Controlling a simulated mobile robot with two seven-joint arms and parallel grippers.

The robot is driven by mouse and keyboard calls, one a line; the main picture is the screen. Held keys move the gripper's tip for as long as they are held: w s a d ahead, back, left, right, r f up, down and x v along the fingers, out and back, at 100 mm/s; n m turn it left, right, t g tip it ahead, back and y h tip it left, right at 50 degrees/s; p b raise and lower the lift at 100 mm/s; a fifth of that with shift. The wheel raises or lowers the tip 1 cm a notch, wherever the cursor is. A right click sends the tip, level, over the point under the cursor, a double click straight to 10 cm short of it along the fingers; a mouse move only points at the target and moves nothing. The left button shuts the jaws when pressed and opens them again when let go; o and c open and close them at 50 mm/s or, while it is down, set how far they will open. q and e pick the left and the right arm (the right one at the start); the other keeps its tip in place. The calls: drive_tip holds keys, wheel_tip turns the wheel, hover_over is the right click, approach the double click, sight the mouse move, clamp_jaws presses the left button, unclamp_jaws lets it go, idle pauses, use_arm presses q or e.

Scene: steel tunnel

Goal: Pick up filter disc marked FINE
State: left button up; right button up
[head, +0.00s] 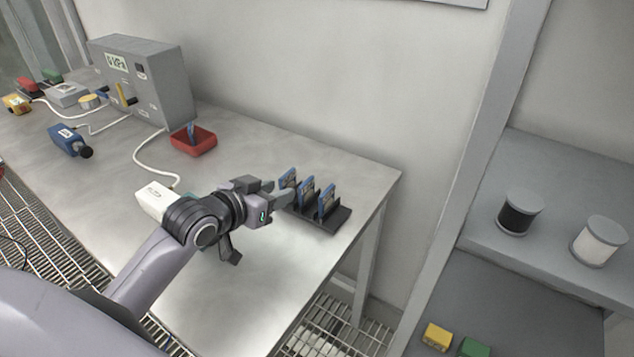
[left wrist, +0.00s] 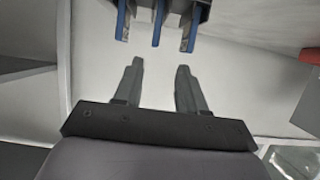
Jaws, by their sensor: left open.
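Three blue-edged filter discs stand upright in a dark rack (head: 339,219) near the right end of the steel table: a left disc (head: 288,179), a middle disc (head: 306,188) and a right disc (head: 326,202). Their markings are too small to read, so I cannot tell which is FINE. My left gripper (head: 279,190) is just left of the rack at about disc height. In the left wrist view, its two fingers (left wrist: 158,85) are apart with nothing between them, and the discs (left wrist: 158,24) show beyond the tips. My right gripper is not in view.
A red tray (head: 193,143) with a small blue item, a white box (head: 156,199) with a cable and a grey gauge box (head: 146,82) stand on the table. A blue device (head: 69,140) lies at left. Shelves with spools (head: 520,213) are at right. The table front is clear.

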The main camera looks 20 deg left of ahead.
sight(300, 187)
use_arm(q)
drive_tip(key=shift+d+x, duration=0.2)
drive_tip(key=shift+x, duration=1.55)
drive_tip(key=shift+d+x, duration=0.2)
drive_tip(key=shift+x, duration=1.55)
drive_tip(key=shift+s+f, duration=0.15)
drive_tip(key=shift+c, duration=0.3)
clamp_jaws()
